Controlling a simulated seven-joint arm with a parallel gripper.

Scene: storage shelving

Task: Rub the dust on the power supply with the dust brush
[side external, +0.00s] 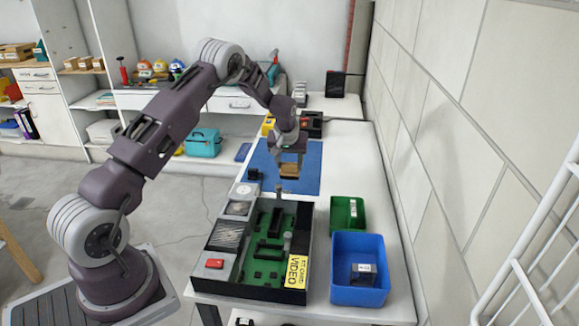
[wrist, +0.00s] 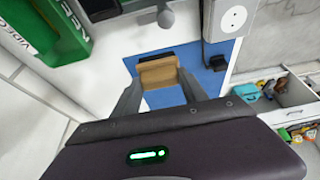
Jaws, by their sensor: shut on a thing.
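My gripper (side external: 291,152) is shut on the dust brush (side external: 289,171), seen as a wooden block over the blue mat. In the wrist view, the brush (wrist: 158,73) sits between both fingers, its dark bristle edge pointing away from the gripper. The power supply (side external: 232,213) appears to be the grey unit along the left side of the open case, with a round socket, a grille and a red switch. Its socket end (wrist: 232,18) shows at the wrist view's upper right. The brush is apart from it. Greyish patches on the grille may be dust; I cannot tell.
The open case (side external: 308,221) holds a green board and upright grey posts. A green bin (side external: 336,214) and a blue bin (side external: 335,292) stand right of it, near the wall. The blue mat (side external: 310,182) lies behind the case. A black plug (side external: 253,174) lies by the socket.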

